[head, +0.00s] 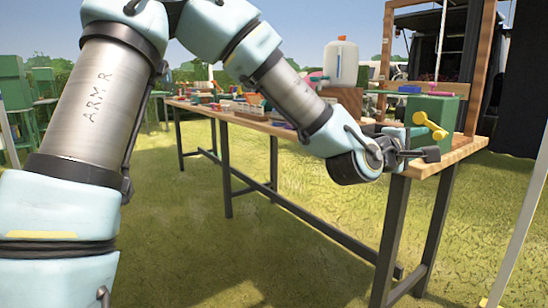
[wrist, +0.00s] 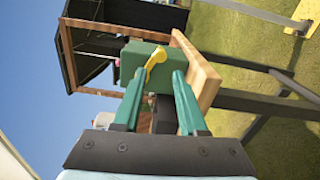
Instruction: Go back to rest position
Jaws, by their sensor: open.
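My gripper (wrist: 156,85) is open, its two green fingers pointing up in the wrist view with nothing held between them. A green box (wrist: 133,58) with a yellow handle (wrist: 155,60) lies beyond the fingertips. The handle appears close to the left fingertip; I cannot tell whether they touch. In the head view, my gripper (head: 418,154) is at the near right end of the wooden table, just below the yellow handle (head: 431,125) on the green box (head: 436,108). The fingertips are hard to make out there.
The long wooden table (head: 458,152) holds a white jug (head: 341,62) and several small items. A wooden frame (head: 478,65) stands at its right end. Open grass (head: 210,250) lies in front. Green furniture (head: 12,85) is at the far left.

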